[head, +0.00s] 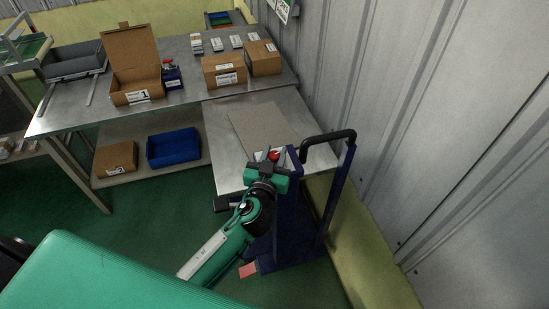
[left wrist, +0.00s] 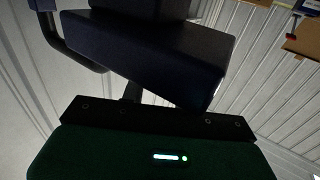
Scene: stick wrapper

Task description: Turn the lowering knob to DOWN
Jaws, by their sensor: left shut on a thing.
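A dark blue stacker (head: 287,215) with a black push handle (head: 328,140) stands in front of the metal table, near the right wall. A small red knob-like part (head: 273,155) shows at the top of its mast. My left gripper (head: 268,168) is at the mast top, just in front of this red part, and is shut on a part there, apparently the lowering knob. My gripper hides the knob and its marks, so its setting cannot be read. In the left wrist view the stacker's dark blue body (left wrist: 150,55) fills the upper middle. My right gripper is not in view.
A steel table (head: 228,150) with a grey-brown board (head: 262,130) stands behind the stacker. Cardboard boxes (head: 223,72) stand on the longer table. A blue bin (head: 173,148) is on its lower shelf. The corrugated wall (head: 420,120) closes the right side. Green floor is free at left.

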